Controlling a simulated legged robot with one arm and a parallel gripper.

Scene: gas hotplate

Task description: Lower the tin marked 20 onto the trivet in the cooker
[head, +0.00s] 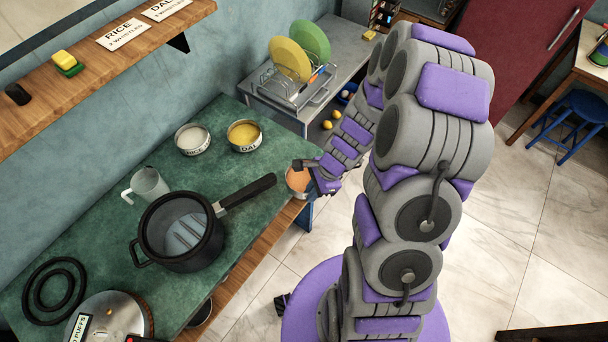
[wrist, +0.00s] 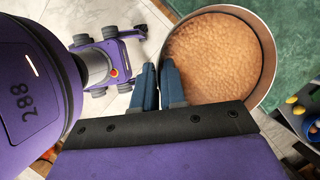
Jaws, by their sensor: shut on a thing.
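My gripper (head: 306,170) is shut on the rim of a metal tin (head: 297,181) filled with orange grains. In the wrist view, my two blue fingers (wrist: 160,85) meet at the left side of the tin (wrist: 271,62), which looks close to level. No number shows on it. The tin is at the counter's right edge, right of the cooker; I cannot tell if it touches the counter. The cooker (head: 152,238) is a black open pot whose long handle points toward the tin. Pale bars of the trivet (head: 185,233) show inside it.
The rice tin (head: 193,150) and dal tin (head: 244,147) stand behind the cooker. A clear jug (head: 150,184) stands close beside the cooker. Black rings (head: 38,290) and a round silver item (head: 112,316) lie at front left. The green counter (head: 95,225) is otherwise fairly clear.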

